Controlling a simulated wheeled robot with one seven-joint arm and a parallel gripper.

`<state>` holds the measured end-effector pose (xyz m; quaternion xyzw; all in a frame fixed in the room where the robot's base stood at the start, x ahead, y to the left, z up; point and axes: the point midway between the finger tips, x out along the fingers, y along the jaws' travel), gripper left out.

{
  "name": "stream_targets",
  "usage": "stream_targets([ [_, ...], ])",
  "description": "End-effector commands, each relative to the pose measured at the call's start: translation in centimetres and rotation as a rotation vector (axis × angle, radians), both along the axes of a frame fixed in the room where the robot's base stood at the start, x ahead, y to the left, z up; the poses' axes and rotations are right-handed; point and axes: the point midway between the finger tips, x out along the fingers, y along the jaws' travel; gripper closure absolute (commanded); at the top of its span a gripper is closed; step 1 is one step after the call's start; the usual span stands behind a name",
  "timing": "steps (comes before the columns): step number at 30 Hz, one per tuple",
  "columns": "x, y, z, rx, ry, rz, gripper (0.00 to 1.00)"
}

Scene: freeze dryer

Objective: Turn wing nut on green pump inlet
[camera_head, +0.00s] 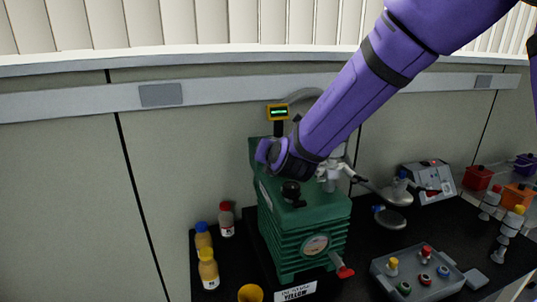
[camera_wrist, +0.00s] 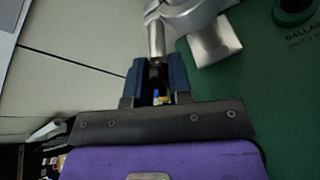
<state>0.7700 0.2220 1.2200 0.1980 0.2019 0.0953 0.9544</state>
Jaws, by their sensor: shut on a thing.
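The green pump (camera_head: 305,235) stands on the black bench, with a metal inlet fitting on its top behind my arm. In the wrist view the silver inlet clamp (camera_wrist: 190,20) is at the top, beside the pump's green top face (camera_wrist: 255,95). The wing nut (camera_wrist: 156,40) shows as a metal stem hanging from the clamp, its lower end between my fingertips. My gripper (camera_wrist: 157,74) is shut on it with two dark blue fingers. In the head view my wrist covers the fingers and the wing nut.
A black knob (camera_head: 291,190) stands on the pump's top, and a small lit display (camera_head: 278,113) rises behind it. Bottles (camera_head: 208,268) stand left of the pump. A grey box with coloured knobs (camera_head: 417,272) lies at right. The panelled wall is close behind.

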Motion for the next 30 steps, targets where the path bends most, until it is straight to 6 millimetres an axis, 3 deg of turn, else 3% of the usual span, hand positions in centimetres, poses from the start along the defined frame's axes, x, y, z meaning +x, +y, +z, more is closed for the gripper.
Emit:
stream_targets([
  [12, 0.03, -0.08, -0.08, 0.206, 0.024, -0.002, 1.00],
  [30, -0.01, 0.00, -0.03, 0.243, 0.029, -0.001, 1.00],
])
